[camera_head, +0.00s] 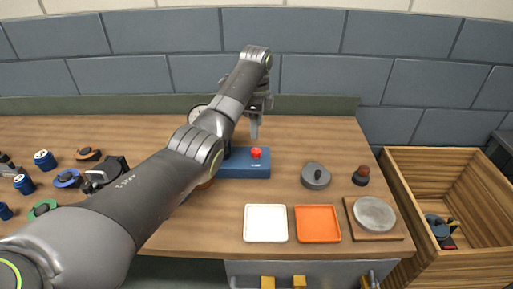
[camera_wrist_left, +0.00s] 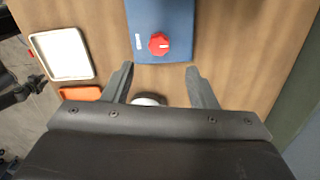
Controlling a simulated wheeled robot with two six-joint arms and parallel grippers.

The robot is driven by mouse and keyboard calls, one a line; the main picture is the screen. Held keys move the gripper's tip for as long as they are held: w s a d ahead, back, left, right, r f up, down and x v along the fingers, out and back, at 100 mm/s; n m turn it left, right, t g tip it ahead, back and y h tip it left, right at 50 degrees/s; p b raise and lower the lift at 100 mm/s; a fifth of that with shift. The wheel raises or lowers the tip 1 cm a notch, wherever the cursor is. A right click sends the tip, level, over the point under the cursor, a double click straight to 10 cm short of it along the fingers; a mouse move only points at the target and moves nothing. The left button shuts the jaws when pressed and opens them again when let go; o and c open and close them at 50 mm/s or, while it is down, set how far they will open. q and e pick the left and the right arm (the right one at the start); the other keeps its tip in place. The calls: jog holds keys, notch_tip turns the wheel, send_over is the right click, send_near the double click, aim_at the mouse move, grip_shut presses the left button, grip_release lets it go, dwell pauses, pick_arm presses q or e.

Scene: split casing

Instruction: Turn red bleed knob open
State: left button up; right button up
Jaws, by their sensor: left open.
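The red bleed knob (camera_head: 256,153) sits on top of a blue box (camera_head: 245,171) at the middle of the bench. In the left wrist view, the knob (camera_wrist_left: 159,43) shows a small white mark, and the blue box (camera_wrist_left: 150,12) has a white label beside it. My left gripper (camera_head: 255,132) is above and behind the knob in the head view. In the wrist view its two fingers (camera_wrist_left: 158,68) are spread and empty, with the knob just beyond the tips, apart from them. My left arm hides the box's left part. My right gripper is not clearly visible.
A white tray (camera_head: 265,205) and an orange tray (camera_head: 317,206) lie in front. A grey lidded pot (camera_head: 315,176), a dark red-brown knobbed part (camera_head: 361,176) and a round plate on a board (camera_head: 357,235) are right. A wooden crate (camera_head: 398,200) stands beyond. Several small parts lie left.

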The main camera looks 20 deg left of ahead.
aim_at(256, 150)
pick_arm(q)
notch_tip(256, 150, down, 9)
jog(key=shift+s+f+p, duration=0.1)
jog(key=shift+p, duration=0.25)
jog(key=c, duration=1)
jog(key=shift+o, duration=0.2)
